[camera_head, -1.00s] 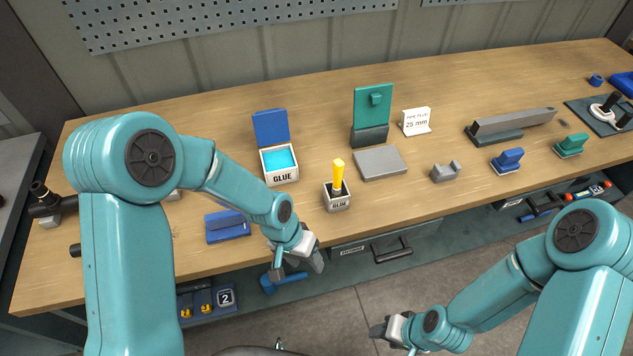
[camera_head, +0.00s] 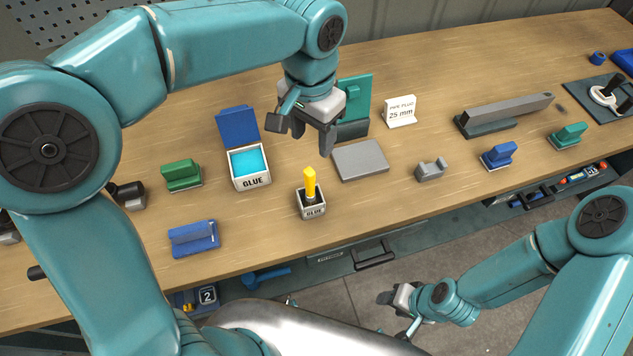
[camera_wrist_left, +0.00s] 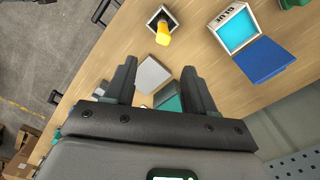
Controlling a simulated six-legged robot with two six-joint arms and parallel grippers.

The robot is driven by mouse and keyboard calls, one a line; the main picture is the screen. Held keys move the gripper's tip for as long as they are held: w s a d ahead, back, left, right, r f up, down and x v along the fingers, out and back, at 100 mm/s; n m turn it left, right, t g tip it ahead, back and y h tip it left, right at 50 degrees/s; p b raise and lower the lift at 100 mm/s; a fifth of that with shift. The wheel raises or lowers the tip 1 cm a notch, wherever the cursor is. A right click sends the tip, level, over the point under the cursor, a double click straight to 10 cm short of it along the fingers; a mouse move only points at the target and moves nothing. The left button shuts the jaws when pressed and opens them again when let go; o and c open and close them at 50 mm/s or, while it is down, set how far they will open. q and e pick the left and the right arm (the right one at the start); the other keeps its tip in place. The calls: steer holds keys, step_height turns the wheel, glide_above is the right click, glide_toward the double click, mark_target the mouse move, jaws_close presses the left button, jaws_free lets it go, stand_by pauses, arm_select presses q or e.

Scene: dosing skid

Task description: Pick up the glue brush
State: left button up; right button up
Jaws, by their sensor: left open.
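The glue brush (camera_head: 310,184) has a yellow handle and stands upright in a small grey holder (camera_head: 313,208) marked GLUE on the bench. In the left wrist view the brush (camera_wrist_left: 162,35) and its holder (camera_wrist_left: 160,18) show at the top, beyond the fingertips. My left gripper (camera_head: 301,138) is open and empty, pointing down above the bench, behind and above the brush and apart from it. In the left wrist view its two fingers (camera_wrist_left: 158,75) are spread. My right gripper (camera_head: 392,312) hangs low in front of the bench, away from the brush; its jaws are too small to judge.
An open glue box (camera_head: 252,181) with a blue lid stands left of the brush. A flat grey block (camera_head: 360,160) lies to its right, with a green upright stand (camera_head: 357,95) behind. A 25 mm sign (camera_head: 401,112) and a grey cradle (camera_head: 432,169) are further right. Bare wood lies around the holder.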

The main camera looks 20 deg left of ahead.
mark_target(310, 183)
arm_select(q)
steer(key=f, duration=1)
steer(key=f+p, duration=0.1)
steer(key=f, duration=0.4)
steer(key=shift+s+a+f, duration=0.25)
steer(key=shift+a+f, duration=0.05)
jaws_close()
